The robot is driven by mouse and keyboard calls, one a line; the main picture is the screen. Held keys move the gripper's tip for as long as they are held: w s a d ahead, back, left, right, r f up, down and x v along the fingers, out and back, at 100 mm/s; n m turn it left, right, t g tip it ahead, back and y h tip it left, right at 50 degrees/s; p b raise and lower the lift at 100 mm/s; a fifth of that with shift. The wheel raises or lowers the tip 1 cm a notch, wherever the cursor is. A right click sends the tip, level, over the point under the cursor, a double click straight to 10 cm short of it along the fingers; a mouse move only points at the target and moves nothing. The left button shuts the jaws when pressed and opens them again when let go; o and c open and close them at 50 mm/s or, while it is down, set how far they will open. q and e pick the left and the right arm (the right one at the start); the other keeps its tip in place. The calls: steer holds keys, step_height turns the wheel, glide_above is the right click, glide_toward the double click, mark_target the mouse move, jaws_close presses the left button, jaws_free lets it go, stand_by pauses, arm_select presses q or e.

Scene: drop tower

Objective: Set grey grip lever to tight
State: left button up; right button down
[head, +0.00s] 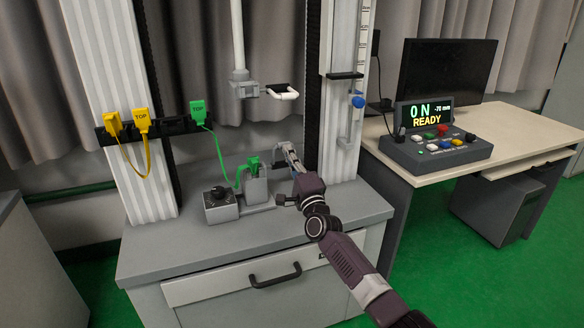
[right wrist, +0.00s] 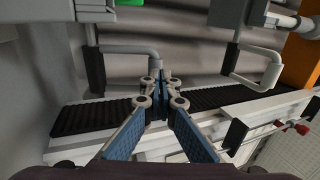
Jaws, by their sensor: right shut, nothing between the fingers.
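A grey bent lever (right wrist: 130,49) with a dark grip shows in the right wrist view, left of the fingertips. In the head view, my right gripper (head: 286,150) hides much of the area beside the grey block (head: 256,187) with the green plug (head: 254,162), so I cannot clearly make out this lever there. My right gripper also shows in the right wrist view (right wrist: 161,78), with its fingertips together and nothing between them. The lever's bent end is close to the fingertips; contact cannot be told. My left gripper is not in view.
A white bent handle (head: 284,93) hangs on the carriage above. A grey box with a black knob (head: 220,204) stands left of the block. Yellow and green plugs sit on the black rail (head: 172,127). A control box (head: 435,150) reading ON, READY stands on the right desk.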

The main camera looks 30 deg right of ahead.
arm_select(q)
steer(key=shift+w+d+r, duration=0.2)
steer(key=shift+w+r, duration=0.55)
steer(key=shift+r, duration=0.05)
arm_select(e)
steer(key=shift+w+d+r, duration=0.15)
steer(key=shift+w+r, duration=0.25)
steer(key=shift+w, duration=0.15)
steer(key=shift+w+d+r, duration=0.15)
steer(key=shift+w+r, duration=0.25)
steer(key=shift+w, duration=0.15)
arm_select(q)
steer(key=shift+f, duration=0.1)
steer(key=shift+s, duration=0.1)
arm_select(e)
steer(key=shift+a, duration=0.1)
